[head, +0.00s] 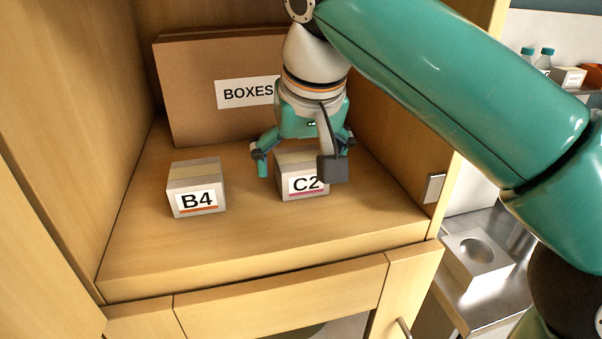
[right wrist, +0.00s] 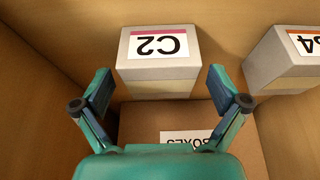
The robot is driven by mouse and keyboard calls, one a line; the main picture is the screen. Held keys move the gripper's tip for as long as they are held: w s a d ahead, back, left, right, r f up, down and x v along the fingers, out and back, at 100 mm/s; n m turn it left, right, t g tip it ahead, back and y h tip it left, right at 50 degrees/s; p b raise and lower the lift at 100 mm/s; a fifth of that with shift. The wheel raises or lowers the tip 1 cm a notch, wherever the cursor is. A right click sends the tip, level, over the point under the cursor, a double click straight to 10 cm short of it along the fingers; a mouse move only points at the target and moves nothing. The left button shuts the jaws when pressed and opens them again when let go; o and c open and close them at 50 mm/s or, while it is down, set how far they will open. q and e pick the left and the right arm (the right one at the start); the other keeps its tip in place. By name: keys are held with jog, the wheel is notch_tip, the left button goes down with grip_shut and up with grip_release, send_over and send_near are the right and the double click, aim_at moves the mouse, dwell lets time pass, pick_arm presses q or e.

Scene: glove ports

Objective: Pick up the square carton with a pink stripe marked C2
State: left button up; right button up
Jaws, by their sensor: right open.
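The square carton marked C2 (head: 292,160) stands on the cupboard shelf in the head view, with a pink stripe under its label. The right gripper hides part of its top and right side. In the right wrist view the C2 carton (right wrist: 159,79) shows upside down, ahead of the fingers. My right gripper (head: 306,162) is open and empty, pointing down at the carton from above. In the right wrist view its two fingertips (right wrist: 159,88) are spread to either side of the carton, with gaps visible. My left gripper is not in view.
A carton marked B4 (head: 196,173) with an orange stripe stands to the left of C2. Flat brown cardboard labelled BOXES (head: 200,100) leans on the back wall. Wooden walls enclose the shelf (head: 260,245); its front part is bare.

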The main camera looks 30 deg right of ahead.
jog(key=shift+c, duration=0.3)
jog(key=c, duration=1.2)
jog(key=shift+r, duration=0.1)
jog(key=shift+c, duration=0.2)
